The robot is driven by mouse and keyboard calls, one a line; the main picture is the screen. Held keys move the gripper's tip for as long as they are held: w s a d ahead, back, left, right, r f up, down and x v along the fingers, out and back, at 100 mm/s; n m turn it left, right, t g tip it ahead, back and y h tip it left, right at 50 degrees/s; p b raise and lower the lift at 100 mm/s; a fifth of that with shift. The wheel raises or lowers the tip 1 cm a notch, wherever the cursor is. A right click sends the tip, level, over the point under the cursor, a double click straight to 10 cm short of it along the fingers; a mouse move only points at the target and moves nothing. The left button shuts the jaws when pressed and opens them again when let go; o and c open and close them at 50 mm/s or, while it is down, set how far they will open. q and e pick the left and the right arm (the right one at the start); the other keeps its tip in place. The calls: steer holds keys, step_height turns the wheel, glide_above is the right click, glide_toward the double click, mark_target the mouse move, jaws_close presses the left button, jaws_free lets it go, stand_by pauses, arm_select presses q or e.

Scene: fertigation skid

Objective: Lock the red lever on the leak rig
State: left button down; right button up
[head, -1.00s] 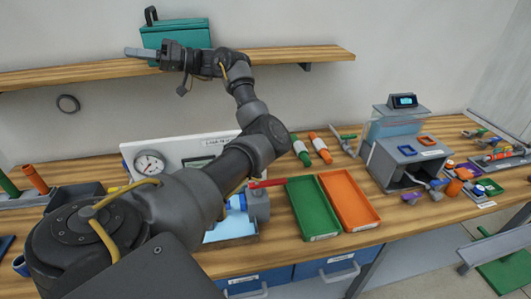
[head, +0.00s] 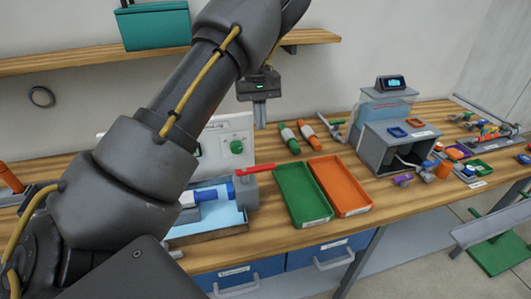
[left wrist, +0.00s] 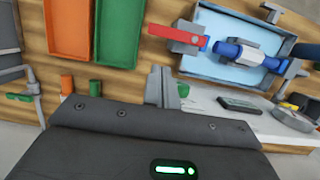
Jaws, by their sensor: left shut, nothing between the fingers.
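The leak rig's red lever (head: 255,169) sticks out to the right from a grey block (head: 246,193) at the end of blue fittings (head: 218,193) in a light blue tray (head: 208,221). In the left wrist view the red lever (left wrist: 172,33) lies at the top centre, beside the blue and white fitting (left wrist: 240,54). My left gripper (head: 260,122) points down above and behind the rig, apart from the lever. Its fingers (left wrist: 162,85) are shut and empty in the left wrist view. My left arm hides part of the rig panel. My right gripper is not in view.
A green tray (head: 303,194) and an orange tray (head: 341,186) lie right of the rig. Green-and-white (head: 290,138) and orange-and-white (head: 308,132) pieces lie behind them. A grey box (head: 398,147) stands farther right. A shelf (head: 90,58) with a teal box (head: 153,25) is above.

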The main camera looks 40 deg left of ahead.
arm_select(q)
steer(key=shift+s, duration=0.1)
steer(key=shift+f, duration=0.1)
steer(key=x, duration=0.9)
steer(key=shift+f+p, duration=0.4)
steer(key=shift+p, duration=0.05)
steer(key=shift+s, duration=0.1)
